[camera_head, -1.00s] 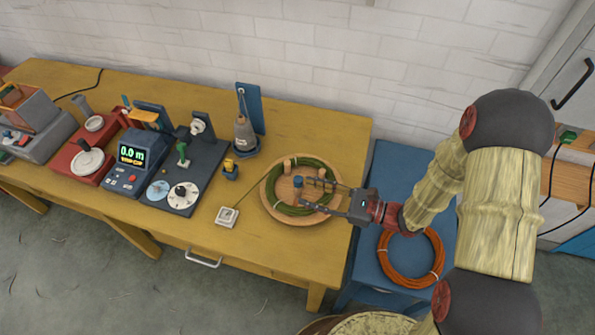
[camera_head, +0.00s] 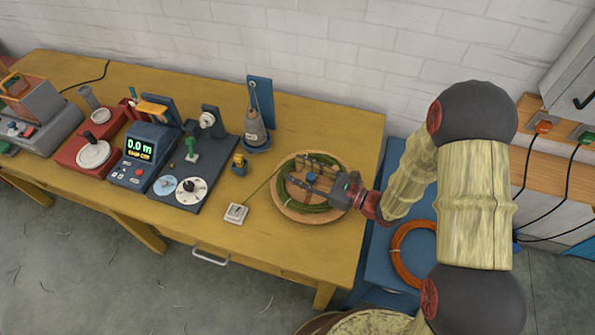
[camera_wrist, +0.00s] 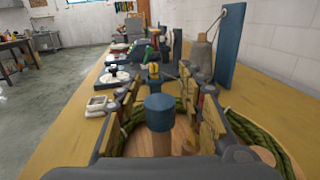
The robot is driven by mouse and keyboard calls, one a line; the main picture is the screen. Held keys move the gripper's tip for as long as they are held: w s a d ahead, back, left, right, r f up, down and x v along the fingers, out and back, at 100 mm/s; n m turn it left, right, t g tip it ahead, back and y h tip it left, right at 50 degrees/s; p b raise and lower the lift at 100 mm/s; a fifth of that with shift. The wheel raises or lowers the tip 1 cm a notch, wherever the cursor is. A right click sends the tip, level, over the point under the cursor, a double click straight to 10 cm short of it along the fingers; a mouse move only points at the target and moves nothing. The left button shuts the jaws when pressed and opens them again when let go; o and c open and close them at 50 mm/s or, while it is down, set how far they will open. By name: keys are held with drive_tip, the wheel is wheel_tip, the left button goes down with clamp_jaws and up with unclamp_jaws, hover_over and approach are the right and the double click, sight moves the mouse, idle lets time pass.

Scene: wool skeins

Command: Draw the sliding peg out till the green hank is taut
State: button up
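The green hank (camera_head: 283,187) lies looped on a round wooden board (camera_head: 282,209) at the table's right end. A blue-topped wooden peg (camera_head: 311,177) stands on the board inside the loop; I take it to be the sliding peg. It also shows large in the wrist view (camera_wrist: 160,112). My gripper (camera_head: 300,168) is low over the board. Its fingers are open, one on either side of the blue-topped peg, with gaps visible in the wrist view. The other pegs are mostly hidden by my fingers in the head view.
A strand runs from the hank to a small white square block (camera_head: 236,213). A yellow-topped blue piece (camera_head: 239,164) and a grey bell-shaped weight on a blue stand (camera_head: 257,130) are left of the board. An orange coil (camera_head: 408,260) lies on the blue surface at right.

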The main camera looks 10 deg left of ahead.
drive_tip(key=shift+w+a, duration=0.1)
drive_tip(key=shift+a, duration=0.25)
drive_tip(key=shift+c, duration=0.2)
clamp_jaws()
idle(0.4)
